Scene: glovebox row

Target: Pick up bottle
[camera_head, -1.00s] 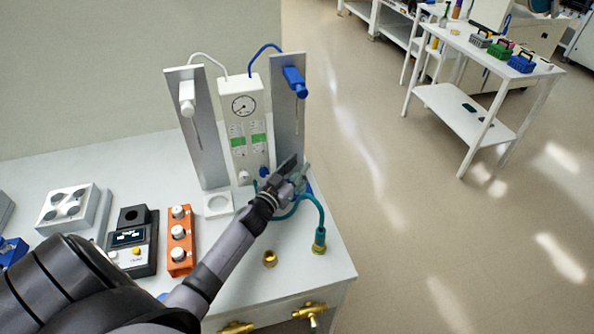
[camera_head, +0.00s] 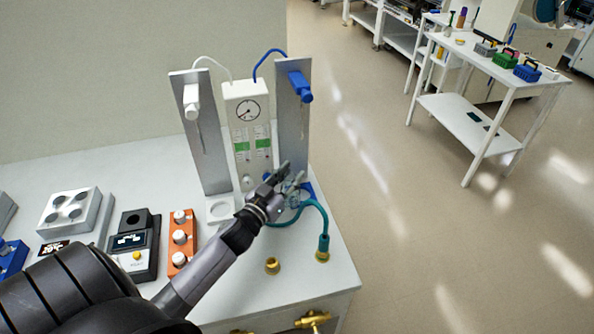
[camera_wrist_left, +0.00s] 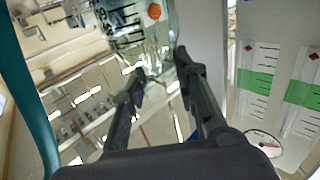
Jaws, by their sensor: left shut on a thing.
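My right gripper is not in view.
A white gauge unit (camera_head: 247,125) stands between two metal panels behind my gripper. A teal hose (camera_head: 324,222) curves beside it to a brass fitting. An orange block (camera_head: 182,240) and a dark instrument (camera_head: 133,243) stand left. Open floor lies right of the bench.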

